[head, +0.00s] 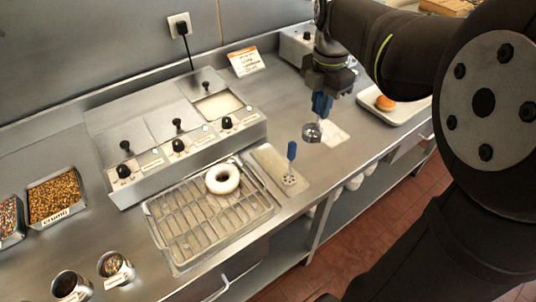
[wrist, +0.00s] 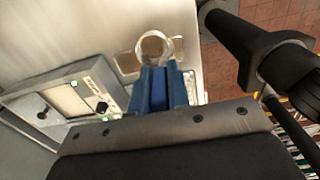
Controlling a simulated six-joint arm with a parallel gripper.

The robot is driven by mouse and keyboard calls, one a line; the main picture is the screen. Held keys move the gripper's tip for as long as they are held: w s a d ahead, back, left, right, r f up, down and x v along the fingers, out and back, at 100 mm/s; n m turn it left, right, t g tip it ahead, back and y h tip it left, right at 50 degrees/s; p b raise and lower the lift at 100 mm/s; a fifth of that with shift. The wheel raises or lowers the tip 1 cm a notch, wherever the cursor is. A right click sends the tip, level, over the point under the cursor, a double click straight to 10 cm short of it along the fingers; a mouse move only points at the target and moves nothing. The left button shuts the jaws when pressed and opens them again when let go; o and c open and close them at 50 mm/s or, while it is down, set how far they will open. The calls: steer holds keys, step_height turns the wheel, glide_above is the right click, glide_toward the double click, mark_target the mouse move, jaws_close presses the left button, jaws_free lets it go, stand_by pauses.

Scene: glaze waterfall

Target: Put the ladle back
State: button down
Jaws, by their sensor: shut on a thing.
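My gripper (head: 323,92) is shut on the blue handle of the ladle (head: 312,132), which hangs below it above the counter. In the wrist view the blue handle lies between my gripper's fingers (wrist: 162,80), and the ladle's round metal bowl (wrist: 155,47) shows beyond the fingertips. The steel glaze warmer (head: 190,147) stands to the left. Its right well (head: 218,105) is open with pale glaze in it; the other wells have lids on. The bowl's contents cannot be made out.
A slotted utensil with a blue handle (head: 291,152) rests on a tan tray (head: 265,158). A white-glazed donut (head: 222,179) sits on the wire rack (head: 200,222). A white patch (head: 336,136) lies near the ladle.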

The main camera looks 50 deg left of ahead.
steer(key=s+a+f, duration=0.7)
steer(key=a+f, duration=0.2)
steer(key=f, duration=0.2)
steer(key=shift+s, duration=0.2)
steer(key=shift+a+f, duration=0.1)
steer(key=c, duration=1.4)
jaws_free()
steer(key=shift+o, duration=0.2)
step_height(320, 180, up, 12)
